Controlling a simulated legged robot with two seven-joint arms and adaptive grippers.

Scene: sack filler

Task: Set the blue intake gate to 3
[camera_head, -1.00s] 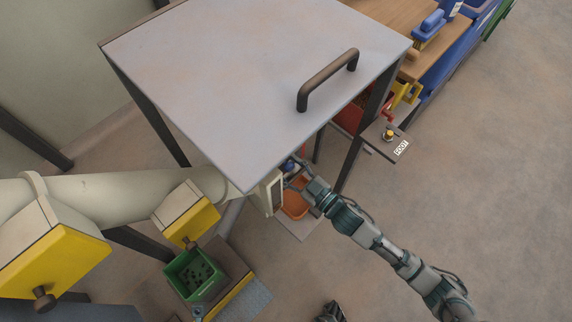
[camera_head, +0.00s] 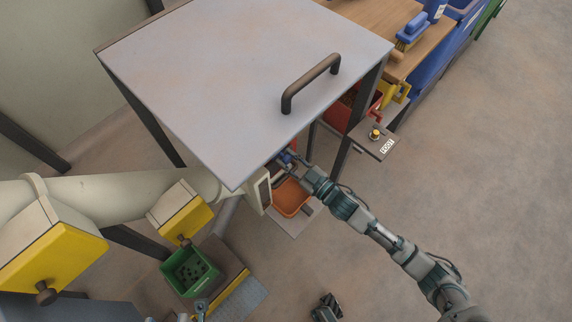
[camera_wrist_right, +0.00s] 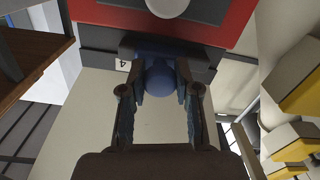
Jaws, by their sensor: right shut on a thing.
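The blue intake gate shows in the right wrist view as a round blue knob (camera_wrist_right: 160,78) on a dark blue piece under a dark bar. A white label with a 4 (camera_wrist_right: 122,65) is just left of it; no other number is readable. My right gripper (camera_wrist_right: 160,90) has its two fingers on either side of the knob and is shut on it. In the head view my right gripper (camera_head: 291,166) reaches under the front edge of the grey hood (camera_head: 240,70), at the small blue part (camera_head: 285,157).
An orange bin (camera_head: 291,198) sits below my right gripper. A green bin (camera_head: 189,272) and yellow-fronted boxes (camera_head: 185,222) on a beige pipe stand to the left. A red bin (camera_head: 340,115) and shelf (camera_head: 375,147) are behind right. Floor at right is clear.

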